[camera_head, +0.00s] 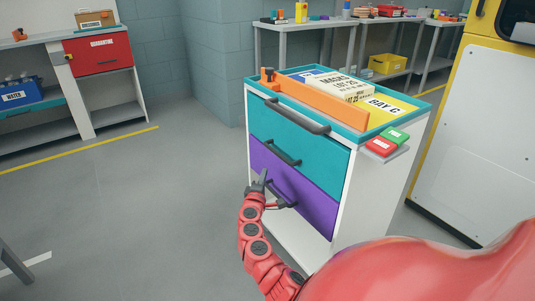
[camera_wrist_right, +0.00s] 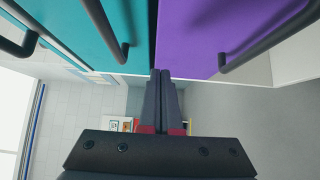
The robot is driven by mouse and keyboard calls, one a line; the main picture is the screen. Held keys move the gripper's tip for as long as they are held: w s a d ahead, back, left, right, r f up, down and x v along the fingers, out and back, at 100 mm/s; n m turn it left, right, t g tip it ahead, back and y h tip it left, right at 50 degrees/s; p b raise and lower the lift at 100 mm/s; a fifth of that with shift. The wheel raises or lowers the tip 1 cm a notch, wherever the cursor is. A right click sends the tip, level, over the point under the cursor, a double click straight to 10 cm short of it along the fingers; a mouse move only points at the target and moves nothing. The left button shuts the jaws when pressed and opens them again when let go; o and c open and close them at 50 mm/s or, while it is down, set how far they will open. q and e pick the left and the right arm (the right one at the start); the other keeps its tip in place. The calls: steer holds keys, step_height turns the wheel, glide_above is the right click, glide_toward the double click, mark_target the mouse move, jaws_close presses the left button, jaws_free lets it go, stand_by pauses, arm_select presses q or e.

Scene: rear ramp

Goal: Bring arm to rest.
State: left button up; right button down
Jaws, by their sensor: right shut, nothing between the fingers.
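My right arm (camera_head: 256,240) is red and reaches up from the bottom of the head view. Its gripper (camera_head: 262,178) is shut and empty, in front of the cabinet's drawers. In the right wrist view the gripper's two dark fingers (camera_wrist_right: 163,74) lie together, pointing toward the edge between the teal drawer (camera_wrist_right: 135,20) and the purple drawer (camera_wrist_right: 195,35). In the head view the purple drawer (camera_head: 310,203) is below the teal one (camera_head: 325,160), and both look closed. Whether the fingers touch the cabinet I cannot tell. My left gripper is not in view.
The white cabinet (camera_head: 368,205) carries a teal tray top (camera_head: 261,83) with an orange bar (camera_head: 317,98) and a white package (camera_head: 330,84). A yellow-framed white panel (camera_head: 480,140) stands at right. Grey floor (camera_head: 130,215) is open at left.

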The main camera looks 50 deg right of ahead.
steer(key=p+v, duration=0.1)
steer(key=v, duration=0.4)
steer(key=shift+a, duration=0.4)
